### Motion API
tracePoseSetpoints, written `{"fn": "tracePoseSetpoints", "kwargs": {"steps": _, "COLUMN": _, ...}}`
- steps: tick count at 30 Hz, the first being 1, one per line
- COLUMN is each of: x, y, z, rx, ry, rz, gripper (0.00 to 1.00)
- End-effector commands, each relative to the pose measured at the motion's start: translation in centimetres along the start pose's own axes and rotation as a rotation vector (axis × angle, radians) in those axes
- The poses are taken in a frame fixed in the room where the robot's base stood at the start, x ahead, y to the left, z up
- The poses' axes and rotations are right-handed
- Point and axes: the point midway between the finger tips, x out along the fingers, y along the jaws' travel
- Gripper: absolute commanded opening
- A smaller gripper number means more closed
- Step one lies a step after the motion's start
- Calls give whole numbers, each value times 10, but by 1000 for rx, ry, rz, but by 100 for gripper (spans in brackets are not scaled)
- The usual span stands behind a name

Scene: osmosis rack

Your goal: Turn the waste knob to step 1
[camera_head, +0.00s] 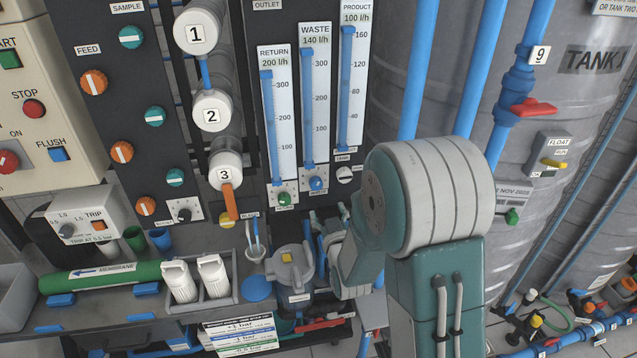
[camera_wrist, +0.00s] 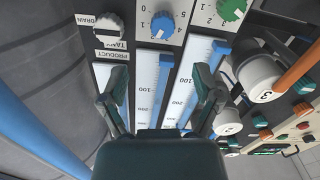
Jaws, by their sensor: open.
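The waste knob is blue and sits below the WASTE flow tube in the head view (camera_head: 316,183). It also shows at the top of the wrist view (camera_wrist: 162,24), with printed numbers around it. Its exact setting is too small to read surely. My gripper (camera_wrist: 160,78) is open and empty in the wrist view, its two dark fingers pointing at the panel. The knob lies beyond the fingertips, roughly centred between them, and they look apart from it. In the head view my arm hides most of the gripper.
A green knob (camera_head: 284,198) sits beside the waste knob under the RETURN tube, and a white knob (camera_head: 344,174) under the PRODUCT tube. A grey tank (camera_head: 590,100) with blue pipes stands at the right. An orange lever (camera_head: 230,201) hangs from filter column 3.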

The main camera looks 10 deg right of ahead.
Motion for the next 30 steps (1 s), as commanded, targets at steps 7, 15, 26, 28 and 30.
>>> {"fn": "tracePoseSetpoints", "kwargs": {"steps": 7, "x": 18, "y": -1, "z": 0, "rx": -3, "ry": 18, "rz": 3, "gripper": 82}}
{"fn": "tracePoseSetpoints", "kwargs": {"steps": 15, "x": 68, "y": 1, "z": 0, "rx": -1, "ry": 17, "rz": 4, "gripper": 82}}
{"fn": "tracePoseSetpoints", "kwargs": {"steps": 26, "x": 107, "y": 0, "z": -1, "rx": -2, "ry": 16, "rz": 3, "gripper": 82}}
{"fn": "tracePoseSetpoints", "kwargs": {"steps": 28, "x": 108, "y": 0, "z": -1, "rx": -2, "ry": 16, "rz": 3, "gripper": 82}}
{"fn": "tracePoseSetpoints", "kwargs": {"steps": 30, "x": 109, "y": 0, "z": -1, "rx": -2, "ry": 16, "rz": 3, "gripper": 82}}
